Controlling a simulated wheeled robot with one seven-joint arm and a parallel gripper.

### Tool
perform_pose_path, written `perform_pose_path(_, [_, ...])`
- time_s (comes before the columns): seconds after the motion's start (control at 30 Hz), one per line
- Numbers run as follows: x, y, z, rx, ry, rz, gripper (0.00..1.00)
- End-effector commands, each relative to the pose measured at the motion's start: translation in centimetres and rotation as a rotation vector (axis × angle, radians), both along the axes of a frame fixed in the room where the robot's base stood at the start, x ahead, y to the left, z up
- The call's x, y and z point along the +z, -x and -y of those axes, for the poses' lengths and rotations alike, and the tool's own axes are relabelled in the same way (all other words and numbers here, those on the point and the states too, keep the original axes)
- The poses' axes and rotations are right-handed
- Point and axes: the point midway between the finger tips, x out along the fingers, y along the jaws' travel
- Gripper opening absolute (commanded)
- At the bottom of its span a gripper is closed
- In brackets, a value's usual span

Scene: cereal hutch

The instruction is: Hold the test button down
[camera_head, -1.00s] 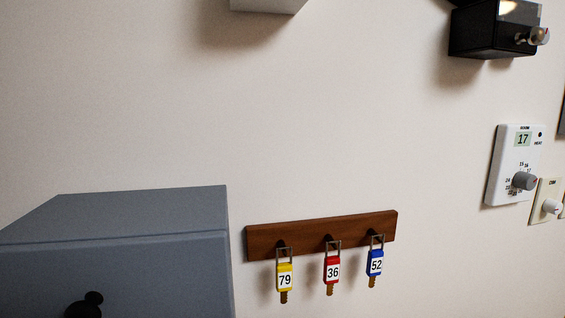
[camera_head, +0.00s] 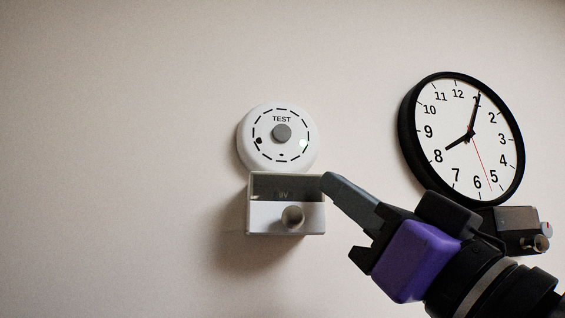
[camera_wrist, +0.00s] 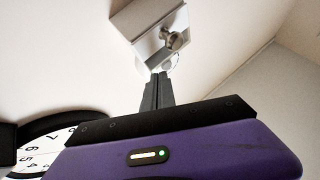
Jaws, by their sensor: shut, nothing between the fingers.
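A round white detector (camera_head: 258,155) is fixed to the wall, with a grey round button (camera_head: 282,133) in its middle under the word TEST. A small light glows green on its right side. My gripper (camera_head: 328,180) is shut and empty, its fingertips below and right of the detector, at the right edge of the 9V box. The fingertips look apart from the button.
A box marked 9V (camera_head: 262,217) with a round knob (camera_head: 292,217) sits just below the detector. A black-rimmed clock (camera_head: 410,150) hangs at the right, above a dark box with a knob (camera_head: 518,222). The wall to the left is bare.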

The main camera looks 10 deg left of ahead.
Motion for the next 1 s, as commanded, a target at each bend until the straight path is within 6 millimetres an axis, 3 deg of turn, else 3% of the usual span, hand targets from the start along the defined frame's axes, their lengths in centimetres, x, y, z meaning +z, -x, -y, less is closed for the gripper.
perform_pose_path(0.03, [2.6,1.1,-0.6,0.01,0.017,0.029,0.0])
perform_pose_path(0.1, [5.0,2.4,-1.3,0.023,0.039,0.051,0.0])
perform_pose_path(0.3, [8.6,4.9,-2.8,0.045,0.087,0.081,0.0])
perform_pose_path(0.77, [9.2,5.3,-3.1,0.048,0.098,0.083,0.0])
perform_pose_path(1.0, [9.1,3.8,-3.5,0.047,0.097,0.081,0.0])
